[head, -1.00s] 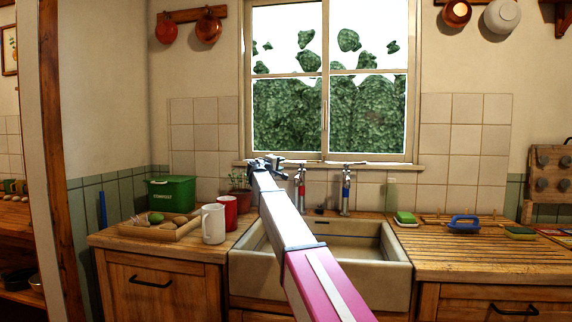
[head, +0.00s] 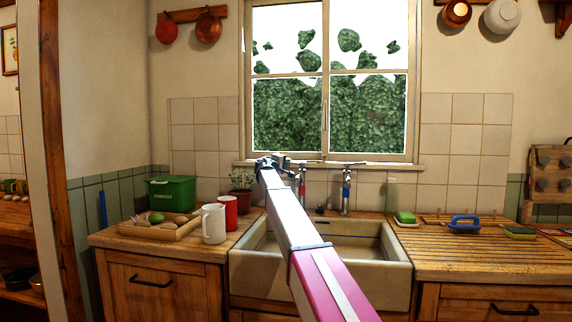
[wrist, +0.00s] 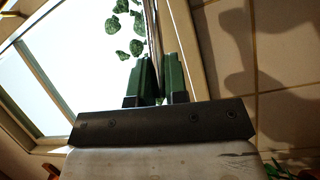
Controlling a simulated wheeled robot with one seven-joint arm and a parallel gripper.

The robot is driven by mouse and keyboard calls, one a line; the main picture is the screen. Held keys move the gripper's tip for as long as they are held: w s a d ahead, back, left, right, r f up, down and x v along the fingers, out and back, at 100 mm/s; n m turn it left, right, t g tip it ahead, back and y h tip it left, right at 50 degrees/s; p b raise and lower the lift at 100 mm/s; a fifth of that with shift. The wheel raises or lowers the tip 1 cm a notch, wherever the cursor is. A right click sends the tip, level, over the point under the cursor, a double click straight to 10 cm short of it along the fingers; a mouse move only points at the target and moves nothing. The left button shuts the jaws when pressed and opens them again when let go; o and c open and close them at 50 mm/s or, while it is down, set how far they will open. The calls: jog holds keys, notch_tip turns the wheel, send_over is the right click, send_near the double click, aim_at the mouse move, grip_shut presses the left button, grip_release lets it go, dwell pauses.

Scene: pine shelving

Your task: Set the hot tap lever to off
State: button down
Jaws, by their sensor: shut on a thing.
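The hot tap (head: 301,182), with a red band, stands upright behind the left side of the sink. The cold tap (head: 346,195), with a blue band, stands to its right. My gripper (head: 283,160) is at the top of the hot tap, in front of the window sill. In the wrist view its two green fingers (wrist: 160,78) are close together, shut on a thin bar between them, which I take for the hot tap lever. The lever is mostly hidden by my gripper in the head view, so its angle is hard to tell.
My arm crosses above the sink (head: 390,275). A potted plant (head: 241,180), red mug (head: 229,205), white jug (head: 213,224) and green compost bin (head: 172,192) stand to the left. A green soap (head: 405,217) and blue-handled brush (head: 464,223) lie on the right.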

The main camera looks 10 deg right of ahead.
jog(key=shift+w+d+m+g+h, duration=0.15)
jog(key=shift+w+m+g+h, duration=0.5)
jog(key=shift+m+g+h, duration=0.45)
jog(key=shift+w+d+m+g+h, duration=0.1)
jog(key=shift+w+m+g+h, duration=0.65)
jog(key=shift+g, duration=0.65)
jog(key=shift+s, duration=0.1)
jog(key=c, duration=1.1)
grip_release()
jog(key=shift+c, duration=0.2)
jog(key=v, duration=1)
jog(key=shift+s+a, duration=0.2)
jog(key=shift+a, duration=0.1)
